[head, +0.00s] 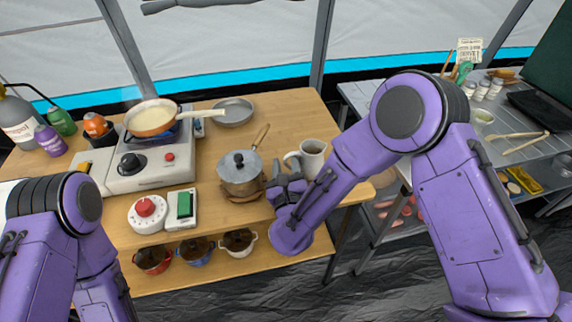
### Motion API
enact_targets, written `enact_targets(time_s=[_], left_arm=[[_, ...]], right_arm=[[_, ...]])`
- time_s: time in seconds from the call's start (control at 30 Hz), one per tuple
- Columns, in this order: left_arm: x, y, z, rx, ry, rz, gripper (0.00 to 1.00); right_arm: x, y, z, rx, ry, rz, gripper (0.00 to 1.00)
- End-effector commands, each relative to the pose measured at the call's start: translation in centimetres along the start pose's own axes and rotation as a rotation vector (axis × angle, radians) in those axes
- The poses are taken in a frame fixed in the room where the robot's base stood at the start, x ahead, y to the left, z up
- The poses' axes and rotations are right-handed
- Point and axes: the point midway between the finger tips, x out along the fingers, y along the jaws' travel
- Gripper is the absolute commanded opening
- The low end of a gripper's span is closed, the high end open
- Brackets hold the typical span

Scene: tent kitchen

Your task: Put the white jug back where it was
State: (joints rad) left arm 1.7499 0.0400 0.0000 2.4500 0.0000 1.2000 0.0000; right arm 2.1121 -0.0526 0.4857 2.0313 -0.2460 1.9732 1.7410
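The white jug (312,157) stands upright near the right end of the wooden table (330,190), with its handle on its left side and a dark inside. My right gripper (286,170) is just in front and to the left of the jug, near its handle. Its two dark fingers look spread apart, and I see nothing held between them. I cannot tell whether a finger touches the handle. My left arm shows at the lower left, but its gripper is out of view.
A lidded pot (240,172) stands close left of the gripper. A stove (150,160) carries a pan (150,118), and an empty pan (233,111) sits behind. Several small pots are on the lower shelf. A grey side table (365,95) stands to the right.

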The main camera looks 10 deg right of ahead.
Motion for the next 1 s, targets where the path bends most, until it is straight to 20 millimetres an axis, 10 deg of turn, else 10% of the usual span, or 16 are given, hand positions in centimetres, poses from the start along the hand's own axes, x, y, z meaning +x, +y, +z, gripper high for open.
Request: enact_targets(time_s=[0.17,0.63,1.0], left_arm=[[-0.7,-0.1,-0.3,0.000,0.000,0.000,0.38],[2.3,0.2,0.9,0.000,0.000,0.000,0.38],[2.3,0.2,1.0,0.000,0.000,0.000,0.38]], right_arm=[[-0.1,-0.2,0.7,-0.001,0.000,0.000,0.40],[-10.7,0.0,0.2,-0.001,-0.001,0.003,0.40],[-12.0,-0.1,0.3,0.000,0.000,-0.001,0.40]])
